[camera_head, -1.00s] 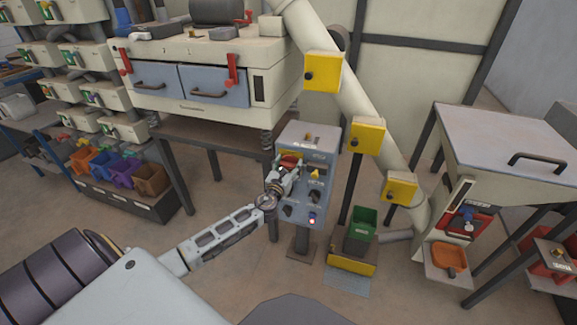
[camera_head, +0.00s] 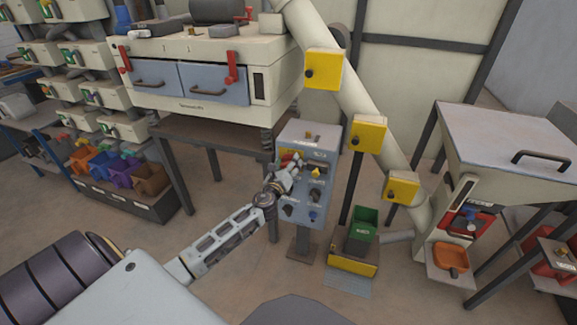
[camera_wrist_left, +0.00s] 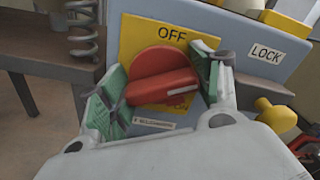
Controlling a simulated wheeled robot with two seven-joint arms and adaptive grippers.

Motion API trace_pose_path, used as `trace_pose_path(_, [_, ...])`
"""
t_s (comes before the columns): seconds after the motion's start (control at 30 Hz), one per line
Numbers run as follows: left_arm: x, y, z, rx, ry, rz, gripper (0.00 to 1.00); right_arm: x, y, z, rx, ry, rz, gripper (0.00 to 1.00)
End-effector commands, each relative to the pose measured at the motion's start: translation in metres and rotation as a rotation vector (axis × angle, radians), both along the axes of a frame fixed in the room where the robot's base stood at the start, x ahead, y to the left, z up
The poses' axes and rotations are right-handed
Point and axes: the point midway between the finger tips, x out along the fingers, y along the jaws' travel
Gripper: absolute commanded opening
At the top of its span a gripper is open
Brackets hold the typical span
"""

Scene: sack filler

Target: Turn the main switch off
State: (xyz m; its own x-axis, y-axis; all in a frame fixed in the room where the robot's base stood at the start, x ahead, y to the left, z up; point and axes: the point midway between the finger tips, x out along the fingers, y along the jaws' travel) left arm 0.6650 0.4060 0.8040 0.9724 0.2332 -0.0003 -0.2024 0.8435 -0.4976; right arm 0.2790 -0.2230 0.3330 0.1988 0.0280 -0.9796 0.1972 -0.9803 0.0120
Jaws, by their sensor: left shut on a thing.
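The main switch (camera_wrist_left: 160,77) is a red rotary knob on a yellow plate (camera_wrist_left: 137,36) with "OFF" printed at its top. In the left wrist view its grip bar lies nearly crosswise, with a white mark on it. My left gripper (camera_wrist_left: 163,84) is shut on the knob, with green-padded fingers at its left and right sides. In the head view the left gripper (camera_head: 291,168) reaches the upper left of the blue-grey control panel (camera_head: 310,147) and partly hides the switch. My right gripper is not in view.
A yellow knob (camera_wrist_left: 274,112) and a "LOCK" label (camera_wrist_left: 266,54) are right of the switch. Black knobs (camera_head: 288,210) and a blue button (camera_head: 313,215) sit lower on the panel.

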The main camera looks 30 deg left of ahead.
Motion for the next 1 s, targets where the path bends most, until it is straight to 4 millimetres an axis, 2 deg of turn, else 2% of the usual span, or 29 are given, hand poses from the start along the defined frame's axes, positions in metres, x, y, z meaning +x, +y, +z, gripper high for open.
trace_pose_path(0.5, [-0.001,0.002,-0.002,-0.480,-0.116,0.003,0.40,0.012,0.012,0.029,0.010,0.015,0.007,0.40])
trace_pose_path(1.0, [-0.001,0.003,-0.003,-0.900,-0.217,0.003,0.40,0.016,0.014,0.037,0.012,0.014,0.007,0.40])
